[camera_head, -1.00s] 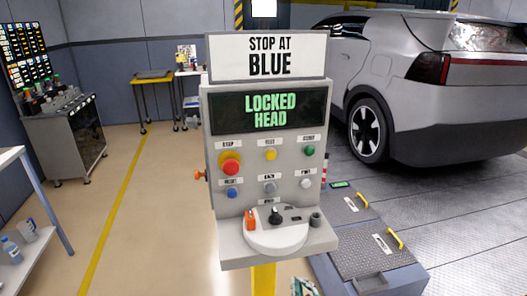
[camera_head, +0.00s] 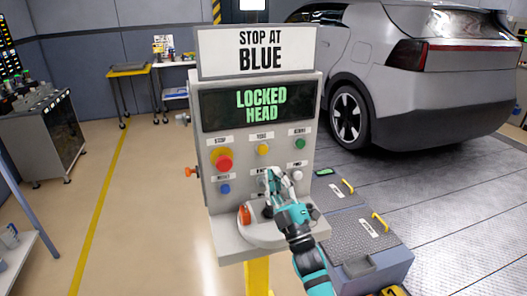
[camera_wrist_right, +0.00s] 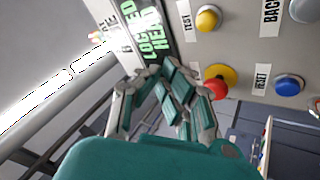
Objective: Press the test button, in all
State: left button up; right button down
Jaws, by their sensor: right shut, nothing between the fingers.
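The test button is the yellow button (camera_head: 263,149) in the middle of the top button row on the grey control panel (camera_head: 211,118). In the right wrist view, the yellow button (camera_wrist_right: 208,18) has a TEST label beside it. My right gripper (camera_head: 272,174) is shut and empty, in front of the panel just below the yellow button. Its fingers hide part of the lower row. In the right wrist view, the closed fingers (camera_wrist_right: 168,75) appear apart from the yellow button. I cannot tell whether they touch the panel. My left gripper is not in view.
A red stop button (camera_head: 222,160), blue reset button (camera_head: 225,188), green button (camera_head: 300,144) and white button (camera_head: 297,174) surround it. The screen (camera_head: 262,106) reads LOCKED HEAD; the sign (camera_head: 257,51) reads STOP AT BLUE. A car (camera_head: 430,107) stands behind right.

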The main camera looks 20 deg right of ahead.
aim_at(263, 150)
jog(key=shift+a, duration=0.1)
jog(key=shift+w, duration=0.15)
jog(key=w+b, duration=0.5)
jog(key=w, duration=0.3)
jog(key=shift+w+b, duration=0.3)
jog(key=shift+a, duration=0.1)
dwell(1.2)
jog(key=shift+w+b, duration=0.4)
jog(key=shift+b, duration=0.05)
